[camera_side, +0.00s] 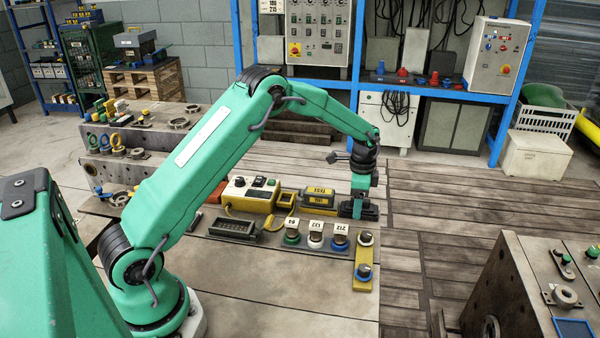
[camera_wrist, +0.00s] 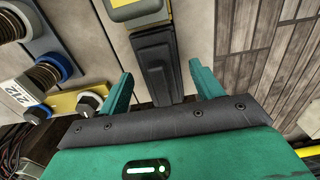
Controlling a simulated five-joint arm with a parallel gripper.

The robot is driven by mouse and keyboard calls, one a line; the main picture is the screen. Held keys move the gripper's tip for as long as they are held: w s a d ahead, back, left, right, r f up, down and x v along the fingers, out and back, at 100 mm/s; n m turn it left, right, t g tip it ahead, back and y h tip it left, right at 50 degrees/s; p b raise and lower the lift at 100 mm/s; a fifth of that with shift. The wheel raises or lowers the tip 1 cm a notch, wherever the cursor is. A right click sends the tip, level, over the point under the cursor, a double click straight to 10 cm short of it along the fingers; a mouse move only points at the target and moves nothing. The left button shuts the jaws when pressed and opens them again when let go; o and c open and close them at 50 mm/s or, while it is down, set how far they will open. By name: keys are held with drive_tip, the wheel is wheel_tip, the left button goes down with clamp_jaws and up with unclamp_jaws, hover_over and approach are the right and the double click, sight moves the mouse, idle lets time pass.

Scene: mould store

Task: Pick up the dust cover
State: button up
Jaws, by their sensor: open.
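A long dark grey, nearly black block, which looks like the dust cover (camera_wrist: 154,58), lies between the two green fingers of my gripper (camera_wrist: 161,72) in the wrist view. Gaps show between it and both fingers, wider on the right, so the jaws are open around it without gripping. Its near end is hidden by the gripper's dark palm. In the side view my gripper (camera_side: 359,207) points down at the right end of the bench top, and the dark block (camera_side: 373,213) shows partly behind and beside it.
A yellow-and-grey labelled box (camera_side: 319,197) stands just left of the block. Several labelled knob-like parts with coloured collars (camera_side: 315,236) stand in a row in front. A yellow plate (camera_side: 365,262) with two knobs is near the edge. The bench front (camera_side: 300,285) is clear.

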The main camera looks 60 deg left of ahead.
drive_tip(key=c, duration=1.1)
drive_tip(key=shift+r, duration=0.1)
drive_tip(key=shift+r, duration=0.75)
wheel_tip(320, 180, up, 2)
drive_tip(key=shift+w+r, duration=0.1)
drive_tip(key=shift+r, duration=0.1)
drive_tip(key=s+d+r, duration=0.1)
drive_tip(key=d+r, duration=0.1)
drive_tip(key=d, duration=0.1)
drive_tip(key=s+d+r, duration=0.2)
drive_tip(key=d, duration=0.2)
drive_tip(key=s+d+r, duration=0.2)
drive_tip(key=d+r, duration=0.1)
drive_tip(key=shift+d, duration=0.35)
drive_tip(key=shift+a, duration=0.15)
